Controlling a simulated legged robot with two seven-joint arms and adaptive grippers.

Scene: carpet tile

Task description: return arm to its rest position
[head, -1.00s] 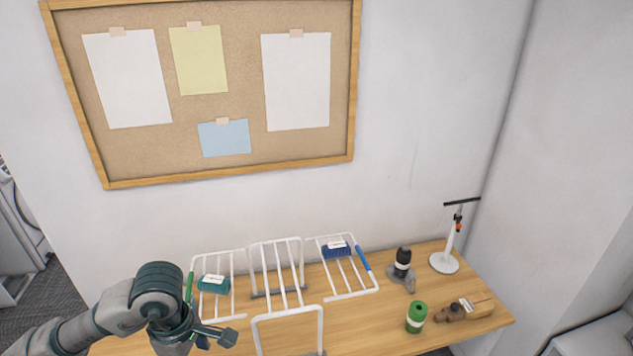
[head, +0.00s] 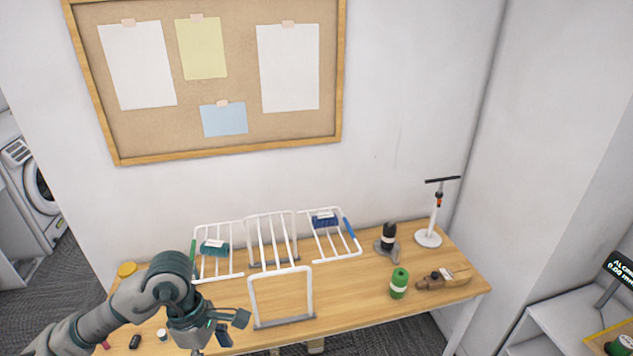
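My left arm comes in from the lower left over the left part of the wooden table (head: 360,294). Its gripper (head: 232,326) hangs low in front of the white racks, with dark finger parts showing at its right side. The fingertips are too small and too covered to tell whether they are apart, and no held thing shows. My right gripper is not in the head view.
White wire racks (head: 270,238) hold a teal brush (head: 215,248) and a blue brush (head: 324,219). A white frame (head: 281,298) stands nearby. A green roll (head: 399,283), a wooden tool (head: 443,278), a black-topped item (head: 388,238) and a white stand (head: 430,237) sit right.

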